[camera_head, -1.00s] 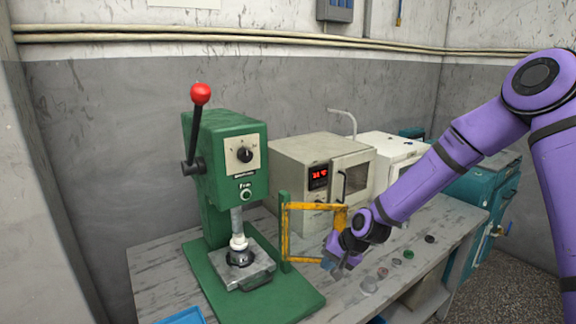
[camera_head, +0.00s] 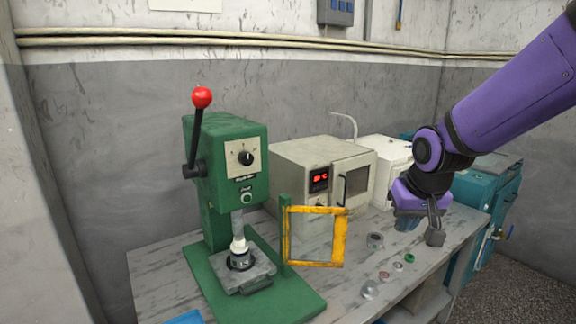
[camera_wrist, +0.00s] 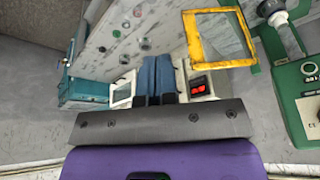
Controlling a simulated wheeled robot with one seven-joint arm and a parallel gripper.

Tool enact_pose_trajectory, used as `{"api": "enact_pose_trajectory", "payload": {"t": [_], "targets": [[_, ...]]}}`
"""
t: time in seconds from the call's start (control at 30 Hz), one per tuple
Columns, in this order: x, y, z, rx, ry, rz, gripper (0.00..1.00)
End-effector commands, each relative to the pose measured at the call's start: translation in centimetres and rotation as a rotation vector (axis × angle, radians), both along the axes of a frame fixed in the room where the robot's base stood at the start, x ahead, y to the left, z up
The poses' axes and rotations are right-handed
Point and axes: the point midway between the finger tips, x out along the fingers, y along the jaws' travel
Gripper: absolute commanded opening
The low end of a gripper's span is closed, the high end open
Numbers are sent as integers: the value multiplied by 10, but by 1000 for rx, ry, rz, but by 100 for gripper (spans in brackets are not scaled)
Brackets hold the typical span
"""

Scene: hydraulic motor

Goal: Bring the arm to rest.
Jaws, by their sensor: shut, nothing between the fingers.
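My purple arm comes in from the upper right in the head view.
The green press (camera_head: 222,170) with a red-knobbed lever stands at the left, its yellow-framed guard (camera_head: 338,238) swung out. A beige oven (camera_head: 300,160) and a white box (camera_head: 380,155) stand behind. Several small rings (camera_head: 375,240) lie on the bench. A teal cabinet (camera_head: 490,185) is at the right.

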Motion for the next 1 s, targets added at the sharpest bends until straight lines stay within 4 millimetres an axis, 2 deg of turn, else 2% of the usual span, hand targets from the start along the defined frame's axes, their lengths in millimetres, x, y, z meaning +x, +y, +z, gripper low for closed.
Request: {"api": "enact_pose_trajectory", "payload": {"t": [0.03,0.2,0.5,0.7,0.8,1.0], "targets": [[-11,-5,13,-14,-14,-3,0],[-49,-20,46,-46,-38,-11,0],[-124,-45,88,-59,-80,-24,0],[-172,-57,103,-42,-104,-22,0],[-189,-61,106,-31,-111,-18,0],[-205,-65,107,-18,-115,-15,0]]}}
